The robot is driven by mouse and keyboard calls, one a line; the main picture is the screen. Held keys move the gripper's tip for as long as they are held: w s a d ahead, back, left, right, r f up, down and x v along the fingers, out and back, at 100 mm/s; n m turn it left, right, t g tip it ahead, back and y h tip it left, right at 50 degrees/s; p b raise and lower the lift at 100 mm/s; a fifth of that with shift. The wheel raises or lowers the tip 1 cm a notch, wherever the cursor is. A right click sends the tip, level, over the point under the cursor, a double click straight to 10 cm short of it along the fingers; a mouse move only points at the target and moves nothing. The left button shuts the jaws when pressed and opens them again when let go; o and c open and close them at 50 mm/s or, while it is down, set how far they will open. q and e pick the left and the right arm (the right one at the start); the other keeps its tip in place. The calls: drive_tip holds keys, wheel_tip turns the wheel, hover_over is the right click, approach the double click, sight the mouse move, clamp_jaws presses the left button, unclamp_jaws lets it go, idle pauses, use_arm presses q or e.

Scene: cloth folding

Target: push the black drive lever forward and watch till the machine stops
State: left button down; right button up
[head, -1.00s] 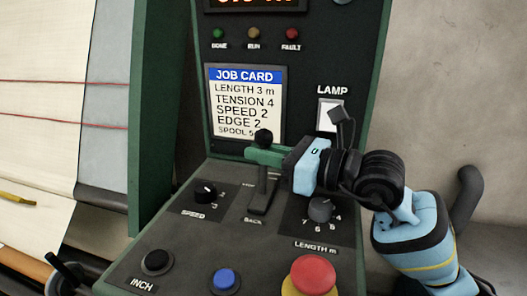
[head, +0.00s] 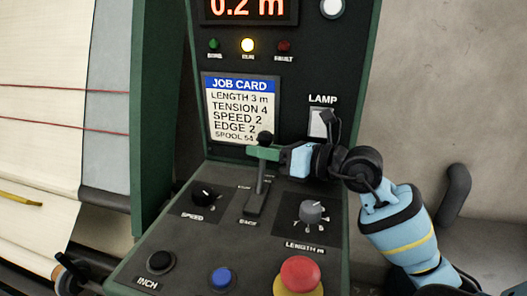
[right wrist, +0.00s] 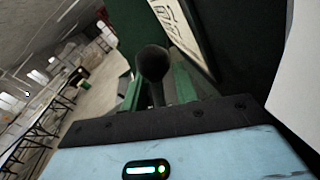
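The black drive lever (head: 261,180) stands up from its slot in the console, its round knob (head: 265,137) leaning toward the upright panel. My right gripper (head: 265,153) reaches in from the right, with its green fingers on both sides of the lever just below the knob. The right wrist view shows the knob (right wrist: 153,63) above and between the fingers, close around the shaft. The display (head: 248,8) reads 0.2 m in red. The amber run lamp (head: 248,45) is lit; the green and red lamps are dark. My left gripper is out of view.
The job card (head: 241,110) is on the panel. The speed knob (head: 204,197), length knob (head: 311,212), inch button (head: 160,262), blue button (head: 222,278) and red stop button (head: 300,275) surround the lever. Pale cloth (head: 45,150) with red lines hangs at left.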

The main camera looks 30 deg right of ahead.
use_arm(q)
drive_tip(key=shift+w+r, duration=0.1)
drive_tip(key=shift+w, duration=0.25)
use_arm(e)
drive_tip(key=shift+s, duration=0.1)
drive_tip(key=v, duration=0.3)
drive_tip(key=b+v, duration=0.1)
drive_tip(key=v, duration=0.2)
drive_tip(key=shift+s+f, duration=0.1)
drive_tip(key=shift+f, duration=0.05)
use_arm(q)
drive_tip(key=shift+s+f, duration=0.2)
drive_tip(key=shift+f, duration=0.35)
use_arm(e)
drive_tip(key=shift+v, duration=0.8)
